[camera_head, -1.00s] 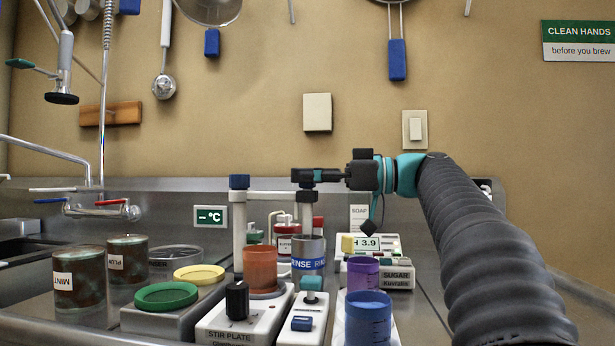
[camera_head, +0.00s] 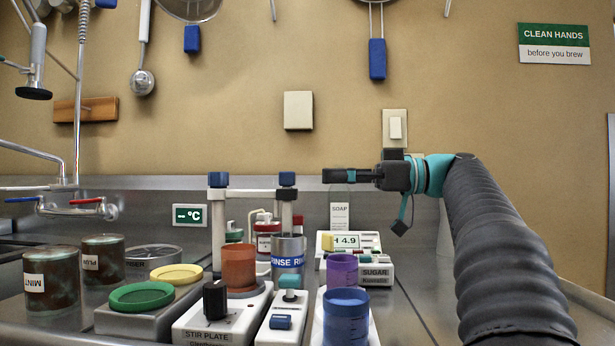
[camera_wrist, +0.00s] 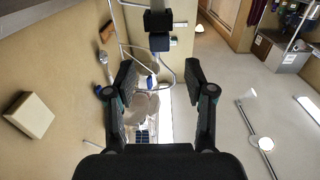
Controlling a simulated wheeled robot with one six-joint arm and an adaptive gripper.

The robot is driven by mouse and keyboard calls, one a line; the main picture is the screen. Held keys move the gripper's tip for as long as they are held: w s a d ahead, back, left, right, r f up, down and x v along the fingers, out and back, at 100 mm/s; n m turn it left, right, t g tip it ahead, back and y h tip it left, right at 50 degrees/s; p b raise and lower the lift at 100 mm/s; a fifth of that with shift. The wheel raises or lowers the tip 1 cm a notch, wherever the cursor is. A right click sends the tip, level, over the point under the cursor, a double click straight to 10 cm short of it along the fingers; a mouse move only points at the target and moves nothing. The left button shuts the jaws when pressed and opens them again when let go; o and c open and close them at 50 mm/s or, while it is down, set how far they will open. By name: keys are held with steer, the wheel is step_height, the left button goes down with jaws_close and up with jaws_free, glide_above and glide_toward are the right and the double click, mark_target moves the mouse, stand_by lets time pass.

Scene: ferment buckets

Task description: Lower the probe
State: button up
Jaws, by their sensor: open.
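I cannot single out the probe with certainty. An orange-brown beaker (camera_head: 239,267) sits on the stir plate between the posts. A steel rinse cup (camera_head: 288,262) stands in front of the right post. My gripper (camera_head: 332,176) points left, right of the right post's cap and apart from it. In the wrist view my gripper (camera_wrist: 160,82) has its fingers wide apart with nothing between them.
A blue cup (camera_head: 346,318) and a purple cup (camera_head: 342,270) stand at the front right. A pH meter (camera_head: 346,241) reading 4.9 and a sugar box (camera_head: 376,272) are behind. Lidded boxes and dark jars (camera_head: 52,283) stand left. The counter right of the sugar box looks clear.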

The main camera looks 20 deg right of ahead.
steer(key=shift+v, duration=1.55)
steer(key=shift+s, duration=0.1)
